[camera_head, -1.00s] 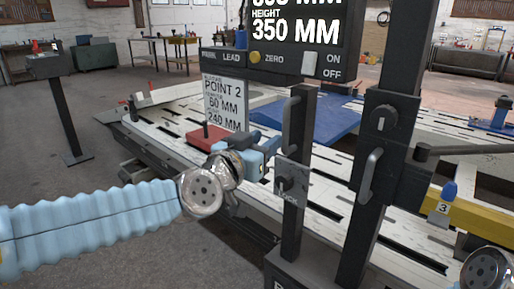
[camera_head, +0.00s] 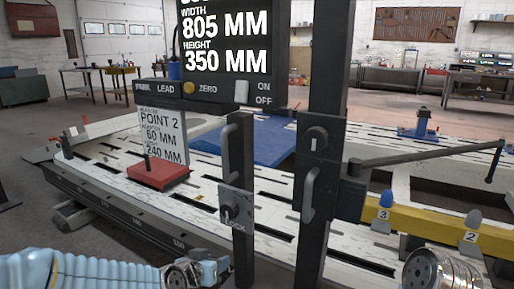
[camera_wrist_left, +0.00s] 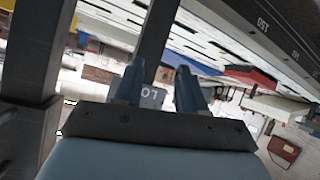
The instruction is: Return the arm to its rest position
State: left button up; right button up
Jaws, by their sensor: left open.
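My left arm (camera_head: 85,275) comes in at the bottom left of the head view. Its gripper (camera_head: 215,270) is low in front of the bench, below and left of the lock plate (camera_head: 236,207) on the dark upright. In the left wrist view the two fingers of the gripper (camera_wrist_left: 160,88) are apart with nothing between them. The lock plate (camera_wrist_left: 151,97) shows behind the gap. A silver joint of my right arm (camera_head: 432,272) shows at the bottom right. The right fingers are not visible.
Dark uprights with handles (camera_head: 308,190) and a display (camera_head: 226,38) stand close in front. Behind is the slotted white bench (camera_head: 208,205) with a red block (camera_head: 158,175), a blue panel (camera_head: 255,140) and a yellow beam (camera_head: 425,222). Open floor lies left.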

pick_arm(q)
jog(key=s+f+n+g, duration=0.1)
jog(key=s+f+g, duration=0.1)
jog(key=f, duration=0.6)
jog(key=s+f+g, duration=0.2)
jog(key=s+f, duration=0.1)
jog(key=f, duration=0.5)
jog(key=s+f+n+g, duration=0.2)
jog(key=s+f+g, duration=0.4)
jog(key=s+f, duration=1.1)
jog(key=shift+s+d+f+n, duration=0.25)
jog(key=shift+d+f+n, duration=0.1)
jog(key=shift+f, duration=0.45)
